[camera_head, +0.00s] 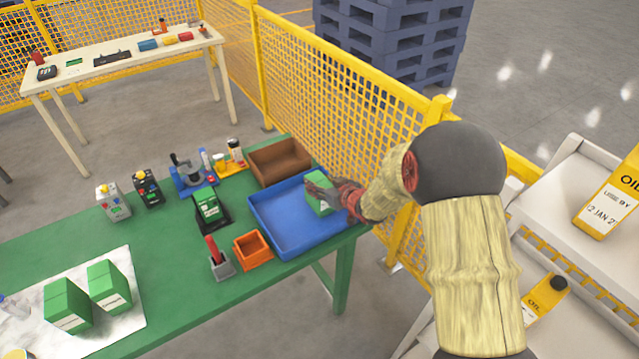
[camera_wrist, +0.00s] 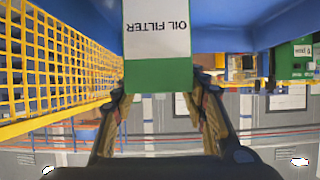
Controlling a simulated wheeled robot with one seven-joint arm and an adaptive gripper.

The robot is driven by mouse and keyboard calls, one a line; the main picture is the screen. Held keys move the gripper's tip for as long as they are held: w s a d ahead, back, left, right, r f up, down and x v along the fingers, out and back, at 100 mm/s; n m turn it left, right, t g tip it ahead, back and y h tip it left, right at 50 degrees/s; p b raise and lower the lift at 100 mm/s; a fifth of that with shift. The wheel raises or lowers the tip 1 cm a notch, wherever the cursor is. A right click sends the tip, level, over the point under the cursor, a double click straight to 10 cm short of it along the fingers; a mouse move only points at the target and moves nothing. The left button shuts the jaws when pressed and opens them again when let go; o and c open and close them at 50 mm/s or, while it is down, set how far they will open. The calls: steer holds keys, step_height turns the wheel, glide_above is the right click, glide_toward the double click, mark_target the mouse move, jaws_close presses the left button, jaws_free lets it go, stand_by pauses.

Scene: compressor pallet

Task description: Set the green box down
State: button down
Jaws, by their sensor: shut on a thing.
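The green box (camera_head: 319,207), with a white label, is at the right part of the blue tray (camera_head: 275,222) on the green table. My gripper (camera_head: 324,190) is shut on it, reaching in from the right. In the wrist view the box (camera_wrist: 158,72) shows a white "OIL FILTER" label upside down, with a finger on each side (camera_wrist: 160,92). Blue tray surface shows behind it. I cannot tell whether the box touches the tray floor. Two similar green boxes (camera_head: 68,305) (camera_head: 109,286) stand on a white sheet at the lower left.
A brown bin (camera_head: 280,162) stands behind the tray, and a small orange bin (camera_head: 252,249) and a grey holder with a red-handled tool (camera_head: 220,262) stand left of it. A black stand with a green item (camera_head: 209,207) is nearby. A yellow mesh fence (camera_head: 335,90) runs behind.

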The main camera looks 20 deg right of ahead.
steer(key=c, duration=1)
jaws_free()
steer(key=shift+s+d+r, duration=0.1)
steer(key=shift+s+r, duration=0.1)
steer(key=shift+r, duration=0.05)
steer(key=s+d+r+m+g+h+p, duration=0.1)
steer(key=s+d+r+h+p, duration=0.2)
steer(key=s+r, duration=0.7)
steer(key=s+d+r+m+g+h, duration=0.1)
steer(key=s+d+r+m+h, duration=0.2)
steer(key=s+r, duration=0.65)
steer(key=s+a+r+g, duration=0.1)
steer(key=s+a, duration=0.1)
steer(key=s, duration=0.5)
steer(key=s+a+r+g+y, duration=0.1)
steer(key=s+a+r+g, duration=0.1)
steer(key=s, duration=0.5)
steer(key=s+a+r+g+y, duration=0.1)
steer(key=s+a, duration=0.1)
steer(key=s, duration=0.5)
steer(key=shift+s+a+r+g, duration=0.1)
steer(key=shift+a+r+g, duration=0.15)
steer(key=shift+g, duration=0.05)
